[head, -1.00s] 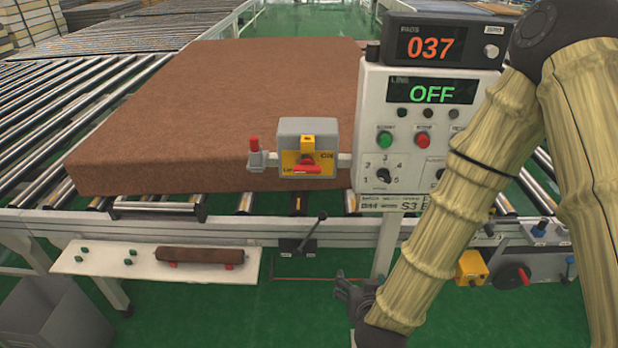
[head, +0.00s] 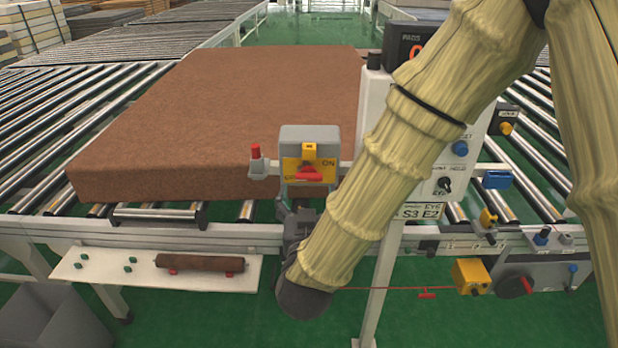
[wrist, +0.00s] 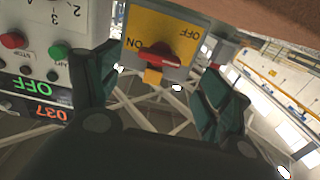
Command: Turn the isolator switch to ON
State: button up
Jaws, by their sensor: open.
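The isolator switch (head: 310,142) is a grey box with a yellow face plate marked ON at right and, partly hidden, OFF at lower left in the head view. Its red handle (head: 309,175) lies roughly crosswise below a yellow tab. The wrist view shows the plate (wrist: 172,32) upside down, with the red handle (wrist: 158,55) across its lower part. My gripper (head: 298,208) is just below the switch in the head view, partly hidden by my arm. In the wrist view my gripper (wrist: 158,90) is open, its dark green fingers spread on either side of the handle, holding nothing.
A control panel (head: 476,170) stands right of the switch, partly behind my arm; its display reads OFF in the wrist view (wrist: 38,88). A brown mattress (head: 190,120) lies on rollers behind. A white shelf (head: 100,268) with a brown roll is at lower left.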

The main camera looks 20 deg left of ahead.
aim_at(309, 180)
jog(key=shift+p+x, duration=0.75)
jog(key=shift+x, duration=2.35)
jog(key=c, duration=1)
